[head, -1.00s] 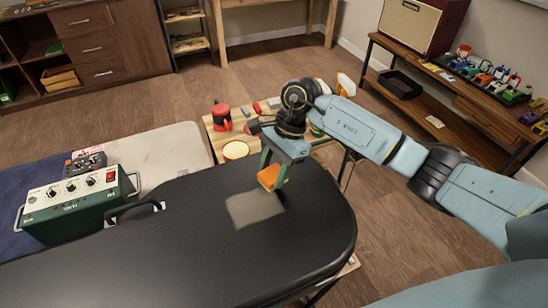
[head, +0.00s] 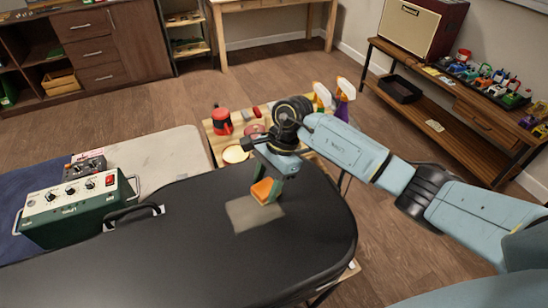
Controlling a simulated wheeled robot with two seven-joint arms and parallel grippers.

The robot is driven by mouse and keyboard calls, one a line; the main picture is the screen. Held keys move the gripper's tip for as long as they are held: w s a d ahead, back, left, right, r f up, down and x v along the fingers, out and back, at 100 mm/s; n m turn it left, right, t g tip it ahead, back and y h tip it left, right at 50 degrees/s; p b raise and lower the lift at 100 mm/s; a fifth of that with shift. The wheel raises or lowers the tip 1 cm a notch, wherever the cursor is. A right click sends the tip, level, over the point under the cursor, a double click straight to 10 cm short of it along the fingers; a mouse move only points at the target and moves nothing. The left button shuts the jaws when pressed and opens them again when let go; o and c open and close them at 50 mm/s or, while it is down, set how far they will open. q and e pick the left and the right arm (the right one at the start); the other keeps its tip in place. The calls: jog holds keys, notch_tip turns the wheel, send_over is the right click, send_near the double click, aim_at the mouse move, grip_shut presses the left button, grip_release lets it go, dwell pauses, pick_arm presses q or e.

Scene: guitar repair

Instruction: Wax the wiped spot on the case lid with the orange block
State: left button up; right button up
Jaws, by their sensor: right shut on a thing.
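The black case lid (head: 170,245) spreads across the lower part of the head view. A pale, dull wiped spot (head: 250,216) shows on it. My right gripper (head: 266,190) points down and is shut on the orange block (head: 262,190). The block is at the far right edge of the spot, low over the lid; I cannot tell whether it touches. My left gripper is not in view.
A green amplifier box (head: 80,205) stands left of the lid, near the lid's handle (head: 133,212). Behind the lid, a wooden table (head: 213,138) holds a red-and-black container (head: 221,121), a round yellowish item (head: 236,154) and spray bottles (head: 343,97). The lid's front is clear.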

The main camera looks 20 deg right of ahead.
jog(key=shift+d+f, duration=0.1)
jog(key=shift+d, duration=0.8)
jog(key=shift+r, duration=0.4)
jog(key=shift+w+r+p, duration=0.1)
jog(key=shift+r+p, duration=0.25)
jog(key=shift+r, duration=0.5)
jog(key=shift+r+p, duration=1.5)
jog(key=shift+r, duration=1.35)
